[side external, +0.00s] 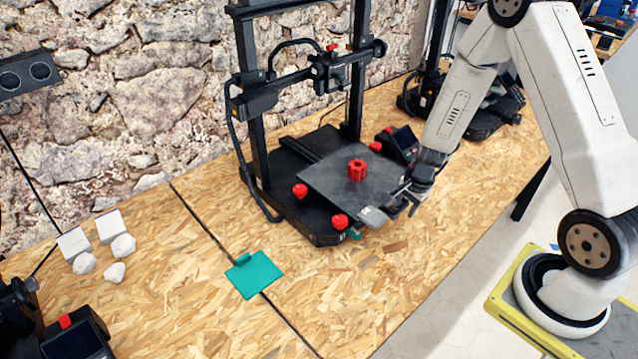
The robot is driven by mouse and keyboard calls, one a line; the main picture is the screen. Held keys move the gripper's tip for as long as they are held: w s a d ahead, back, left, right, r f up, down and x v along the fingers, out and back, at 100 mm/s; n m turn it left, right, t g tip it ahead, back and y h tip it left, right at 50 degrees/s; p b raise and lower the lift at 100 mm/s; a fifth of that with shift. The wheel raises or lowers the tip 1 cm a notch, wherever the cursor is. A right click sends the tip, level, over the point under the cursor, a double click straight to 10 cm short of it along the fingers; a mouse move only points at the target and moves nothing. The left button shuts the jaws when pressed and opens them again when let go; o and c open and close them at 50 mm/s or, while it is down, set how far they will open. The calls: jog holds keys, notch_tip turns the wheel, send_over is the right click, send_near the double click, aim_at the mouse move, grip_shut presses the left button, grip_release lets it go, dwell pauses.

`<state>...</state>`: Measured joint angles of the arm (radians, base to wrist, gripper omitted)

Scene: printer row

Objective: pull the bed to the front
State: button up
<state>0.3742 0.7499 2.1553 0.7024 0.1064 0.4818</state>
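The printer bed (335,183) is a dark grey plate on the black 3D printer in the middle of the side external view. A red printed part (357,170) stands on the plate. Red knobs (300,191) show at the bed's corners, below the plate. My gripper (400,207) is at the bed's front right edge, near a light grey tab (373,216) there. Its dark fingers are small and partly merge with the bed's edge. I cannot tell whether they touch or hold it.
A teal scraper-like plate (254,275) lies on the wooden table (350,300) in front of the printer. White blocks and faceted pieces (123,247) lie at the left. The printer's screen (401,144) stands close behind my gripper. Other printers stand at the back right and lower left.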

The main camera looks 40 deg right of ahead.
jog(key=shift+w, duration=0.15)
jog(key=shift+r, duration=0.15)
jog(key=shift+r, duration=0.55)
notch_tip(320, 180, up, 6)
jog(key=s, duration=0.1)
jog(key=shift+s+r, duration=0.15)
jog(key=shift+s, duration=0.1)
dwell(0.5)
jog(key=shift+r, duration=0.15)
jog(key=s+r, duration=0.3)
jog(key=r, duration=0.2)
jog(key=shift+r, duration=0.35)
dwell(0.4)
dwell(0.4)
